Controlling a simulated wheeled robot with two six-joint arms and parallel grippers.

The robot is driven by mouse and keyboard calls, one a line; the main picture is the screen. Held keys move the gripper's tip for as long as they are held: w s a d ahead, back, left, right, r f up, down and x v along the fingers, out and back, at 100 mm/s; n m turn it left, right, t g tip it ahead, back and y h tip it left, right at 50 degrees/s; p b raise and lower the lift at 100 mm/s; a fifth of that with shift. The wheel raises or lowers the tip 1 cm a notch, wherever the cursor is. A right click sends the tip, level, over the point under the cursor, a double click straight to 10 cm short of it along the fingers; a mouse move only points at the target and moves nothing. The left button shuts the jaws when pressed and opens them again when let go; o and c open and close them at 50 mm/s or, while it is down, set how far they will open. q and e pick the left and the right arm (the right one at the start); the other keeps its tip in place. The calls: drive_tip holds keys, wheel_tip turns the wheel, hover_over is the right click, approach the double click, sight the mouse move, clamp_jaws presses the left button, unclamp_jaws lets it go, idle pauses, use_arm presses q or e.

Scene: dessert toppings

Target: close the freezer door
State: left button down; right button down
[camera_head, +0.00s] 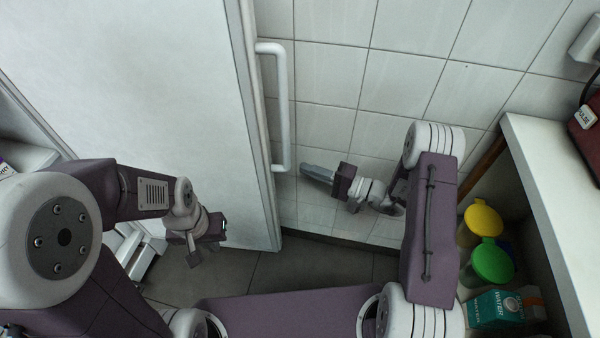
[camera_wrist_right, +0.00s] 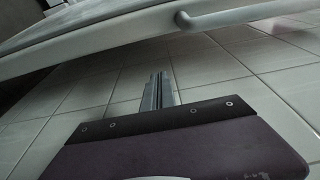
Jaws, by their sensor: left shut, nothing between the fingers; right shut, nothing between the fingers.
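The white freezer door (camera_head: 140,80) stands open and fills the upper left of the head view. Its white bar handle (camera_head: 282,110) is on its right edge, and the handle's rounded end shows in the right wrist view (camera_wrist_right: 187,20). My right gripper (camera_head: 304,170) is shut and empty, just right of the handle's lower end and apparently apart from it. Its closed fingers also show in the right wrist view (camera_wrist_right: 158,78), below the door. My left gripper (camera_head: 193,260) is shut and empty, low in front of the door's lower part; whether it touches the door cannot be told.
A white shelf (camera_head: 30,155) shows at the left edge, partly hidden by my left arm. A tiled wall (camera_head: 400,80) is behind my right gripper. On the right, a white counter (camera_head: 550,180) stands above yellow-lidded (camera_head: 483,217) and green-lidded (camera_head: 492,262) containers and a teal carton (camera_head: 497,309).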

drive_tip(key=a+b, duration=0.3)
drive_tip(key=a, duration=0.4)
drive_tip(key=shift+a, duration=0.4)
